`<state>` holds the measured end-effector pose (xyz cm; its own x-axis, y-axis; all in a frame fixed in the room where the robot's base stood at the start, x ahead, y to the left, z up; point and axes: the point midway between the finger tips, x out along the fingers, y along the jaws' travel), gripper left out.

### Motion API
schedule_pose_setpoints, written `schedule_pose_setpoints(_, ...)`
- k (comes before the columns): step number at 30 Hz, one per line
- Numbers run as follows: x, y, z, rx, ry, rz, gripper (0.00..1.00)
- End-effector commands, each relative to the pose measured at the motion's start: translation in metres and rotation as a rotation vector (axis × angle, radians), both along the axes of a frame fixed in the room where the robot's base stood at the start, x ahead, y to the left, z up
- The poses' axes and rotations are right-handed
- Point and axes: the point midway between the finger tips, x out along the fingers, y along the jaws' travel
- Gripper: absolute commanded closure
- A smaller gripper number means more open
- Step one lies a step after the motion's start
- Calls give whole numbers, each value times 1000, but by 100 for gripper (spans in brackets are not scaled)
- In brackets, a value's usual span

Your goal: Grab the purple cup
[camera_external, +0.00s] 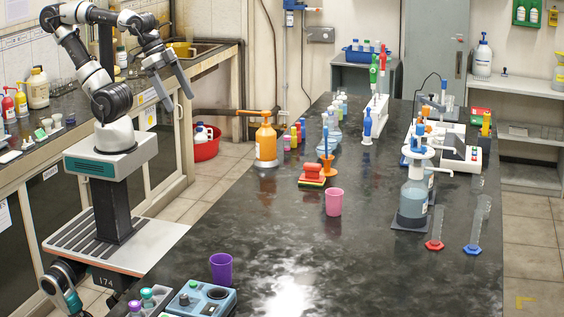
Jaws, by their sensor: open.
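The purple cup (221,268) stands upright on the dark bench top (270,228), near its front left edge. It looks empty of any gripper contact and its open rim faces up. My gripper (176,90) is up at the upper left, beside the left counter, with its fingers pointing down and to the right. It is open and empty, high above and well apart from the purple cup. Nothing hides the cup.
A blue device (201,300) with knobs stands just in front of the cup, with purple- and green-capped bottles (148,298) to its left. A pink cup (333,202) stands farther back. An orange spray bottle (266,140) is at the bench's left edge. The bench right of the cup is clear.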

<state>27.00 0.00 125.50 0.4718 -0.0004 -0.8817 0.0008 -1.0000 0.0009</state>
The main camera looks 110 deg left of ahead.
Motion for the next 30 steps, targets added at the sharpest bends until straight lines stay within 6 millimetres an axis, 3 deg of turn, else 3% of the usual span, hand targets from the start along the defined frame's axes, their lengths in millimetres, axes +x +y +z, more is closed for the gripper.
schedule_pose_setpoints(1, 0, 0, 0, 0, 0, -1, 15)
schedule_pose_setpoints(4, 0, 0, 0, 0, 0, -1, 32)
schedule_pose_setpoints(12, 0, 0, 0, 2, 0, -1, 33)
schedule_pose_setpoints(16, 12, 0, -4, 44, 9, -13, 33)
schedule_pose_setpoints(20, 46, -7, -18, 152, 32, -68, 33)
schedule_pose_setpoints(23, 85, -24, -37, 237, 45, -155, 33)
schedule_pose_setpoints(26, 122, -51, -62, 286, 51, -265, 33)
schedule_pose_setpoints(30, 166, -105, -105, 281, 45, -436, 33)
